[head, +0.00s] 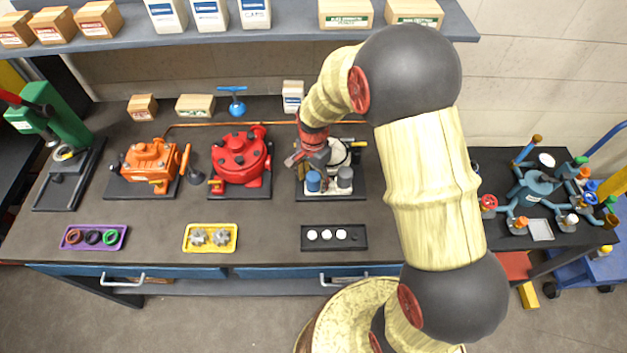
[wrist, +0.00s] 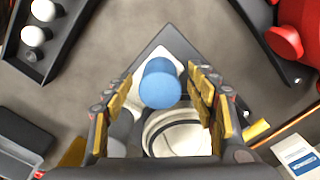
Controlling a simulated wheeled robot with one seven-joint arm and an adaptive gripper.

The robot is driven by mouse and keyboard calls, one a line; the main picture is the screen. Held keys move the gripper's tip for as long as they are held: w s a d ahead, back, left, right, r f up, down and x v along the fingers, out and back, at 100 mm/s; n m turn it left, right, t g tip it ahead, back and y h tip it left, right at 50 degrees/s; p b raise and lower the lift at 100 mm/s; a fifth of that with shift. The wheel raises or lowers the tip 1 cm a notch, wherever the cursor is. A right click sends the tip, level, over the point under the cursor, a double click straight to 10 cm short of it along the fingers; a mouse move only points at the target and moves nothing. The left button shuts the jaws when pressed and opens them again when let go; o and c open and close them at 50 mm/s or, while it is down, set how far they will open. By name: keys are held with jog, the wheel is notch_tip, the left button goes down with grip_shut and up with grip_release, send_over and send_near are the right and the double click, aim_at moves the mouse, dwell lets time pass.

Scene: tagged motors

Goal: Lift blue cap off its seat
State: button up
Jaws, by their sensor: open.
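The blue cap (head: 313,181) sits upright on the white-bodied motor (head: 329,190) at the middle right of the bench. In the wrist view the blue cap (wrist: 160,84) lies between the fingertips of my open gripper (wrist: 161,86). A gap shows on each side of the cap, and how far the fingers reach down along it I cannot tell. In the head view my gripper (head: 304,158) is just behind and above the cap. A grey cap (head: 345,177) stands to the right of the blue one. In the wrist view my left finger partly hides the motor.
A red motor (head: 240,160) and an orange pump (head: 150,163) stand to the left. In front are a black tray (head: 357,244) with white pieces, a yellow tray (head: 188,246) and a purple tray (head: 67,246). A shelf with boxes runs above the back. Bench between motors and trays is clear.

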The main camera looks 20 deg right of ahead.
jog(key=shift+c, duration=0.6)
jog(key=c, duration=1.1)
jog(key=shift+r, duration=0.1)
jog(key=shift+r, duration=0.45)
jog(key=s+a+r+p, duration=0.1)
jog(key=s+r+p, duration=0.1)
jog(key=s+r, duration=0.2)
jog(key=s+r+p, duration=0.2)
jog(key=s+r, duration=0.3)
jog(key=r, duration=0.3)
jog(key=s+a+r+p, duration=0.1)
jog(key=s+r+p, duration=0.1)
jog(key=s+r, duration=0.2)
jog(key=shift+s+a+r, duration=0.2)
jog(key=shift+r, duration=0.35)
jog(key=shift+s+a+r, duration=0.15)
jog(key=shift+r, duration=0.35)
